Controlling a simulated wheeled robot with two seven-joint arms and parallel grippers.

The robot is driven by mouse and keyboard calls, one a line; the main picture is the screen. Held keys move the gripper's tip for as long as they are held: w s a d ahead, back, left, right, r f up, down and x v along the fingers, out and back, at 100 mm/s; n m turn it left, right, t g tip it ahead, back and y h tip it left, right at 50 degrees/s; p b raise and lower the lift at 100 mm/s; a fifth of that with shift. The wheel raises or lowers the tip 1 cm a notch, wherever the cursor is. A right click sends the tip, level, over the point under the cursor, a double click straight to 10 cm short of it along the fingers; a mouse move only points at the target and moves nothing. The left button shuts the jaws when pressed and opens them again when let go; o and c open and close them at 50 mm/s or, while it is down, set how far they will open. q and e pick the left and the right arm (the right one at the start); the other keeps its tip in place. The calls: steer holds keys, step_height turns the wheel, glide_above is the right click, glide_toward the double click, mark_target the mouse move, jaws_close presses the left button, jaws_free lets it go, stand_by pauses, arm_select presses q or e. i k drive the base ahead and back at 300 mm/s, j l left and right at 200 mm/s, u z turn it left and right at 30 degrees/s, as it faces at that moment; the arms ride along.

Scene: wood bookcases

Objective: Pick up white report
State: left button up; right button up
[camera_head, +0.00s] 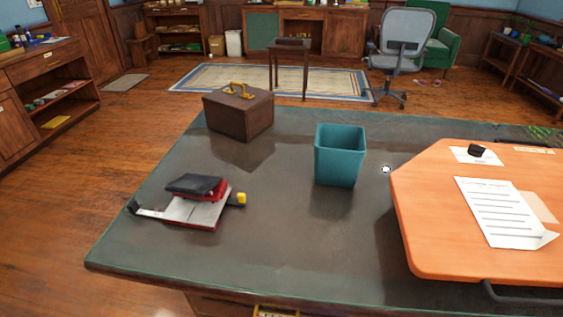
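The white report (499,212) is a sheet with dark printed lines. It lies flat on an orange board (425,215) at the right of the dark table. Its lower right corner looks folded or lifted. A pale orange paper (538,207) lies against its right side. Neither of my grippers shows in the head view.
The dark table (290,240) also bears a teal bin (339,155), a brown case (239,113) and a red, black and white desk tool (197,203). A small white sheet with a black object (477,151) lies behind the report. The table's front middle is clear.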

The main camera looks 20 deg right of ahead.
mark_target(505, 219)
steer(key=z, duration=2.15)
steer(key=i+l+u, duration=0.1)
